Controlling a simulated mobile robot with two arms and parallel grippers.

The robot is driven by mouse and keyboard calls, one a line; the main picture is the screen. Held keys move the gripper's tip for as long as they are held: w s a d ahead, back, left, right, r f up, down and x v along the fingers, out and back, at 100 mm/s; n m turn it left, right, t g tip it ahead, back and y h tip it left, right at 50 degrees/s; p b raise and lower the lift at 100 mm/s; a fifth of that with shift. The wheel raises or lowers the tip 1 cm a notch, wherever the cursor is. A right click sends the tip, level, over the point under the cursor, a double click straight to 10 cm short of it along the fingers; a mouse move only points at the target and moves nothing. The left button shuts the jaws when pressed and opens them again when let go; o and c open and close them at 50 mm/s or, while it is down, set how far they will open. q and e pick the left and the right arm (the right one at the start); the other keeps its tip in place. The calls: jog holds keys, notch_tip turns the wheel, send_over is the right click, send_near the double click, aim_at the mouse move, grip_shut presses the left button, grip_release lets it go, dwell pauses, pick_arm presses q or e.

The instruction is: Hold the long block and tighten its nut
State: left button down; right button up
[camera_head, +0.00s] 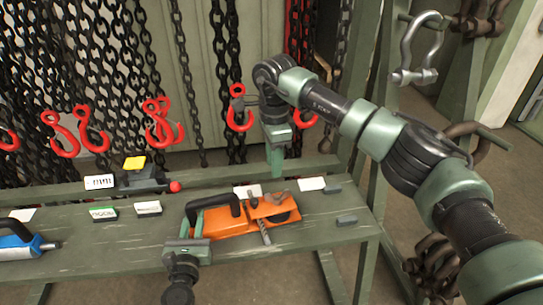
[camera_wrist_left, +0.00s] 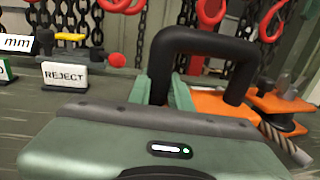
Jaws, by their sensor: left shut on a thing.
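An orange tool (camera_head: 235,222) with a black loop handle (camera_head: 206,203) lies on the green bench, with a twisted metal rod (camera_head: 264,233) at its front. My left gripper (camera_head: 192,230) is at the tool's left end. In the left wrist view my left gripper (camera_wrist_left: 168,92) is shut on the near leg of the black handle (camera_wrist_left: 205,40); the orange body (camera_wrist_left: 222,104) is partly hidden behind it. My right gripper (camera_head: 276,158) points down above the bench's back rail, apart from the tool; its finger gap cannot be made out. I cannot pick out a long block or nut for certain.
A black device with yellow top and red knob (camera_head: 146,176) stands at the back left. A blue tool (camera_head: 22,240) lies far left. Several small label signs and a small grey block (camera_head: 346,220) are on the bench. Chains and red hooks (camera_head: 160,120) hang behind.

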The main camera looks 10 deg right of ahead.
pick_arm(q)
jog(key=c, duration=1.2)
grip_release()
